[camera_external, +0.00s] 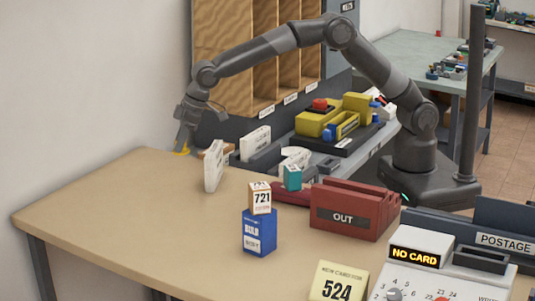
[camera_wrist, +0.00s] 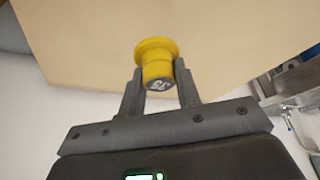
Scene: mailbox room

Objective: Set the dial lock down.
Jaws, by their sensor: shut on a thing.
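The dial lock (camera_wrist: 156,60) is a yellow, round-flanged piece with a dark, marked end face. In the wrist view it sits between the two fingertips of my gripper (camera_wrist: 158,84), which is shut on it. In the external view my gripper (camera_external: 186,140) points down at the far left back edge of the tan table (camera_external: 130,220). The yellow dial lock (camera_external: 181,152) shows there only as a small patch at the fingertips. I cannot tell whether it touches the tabletop.
A blue box (camera_external: 259,232) with a "721" block (camera_external: 261,197) on top, a red OUT tray (camera_external: 350,212) and a yellow "524" card (camera_external: 335,285) stand further right. The table's left front is clear.

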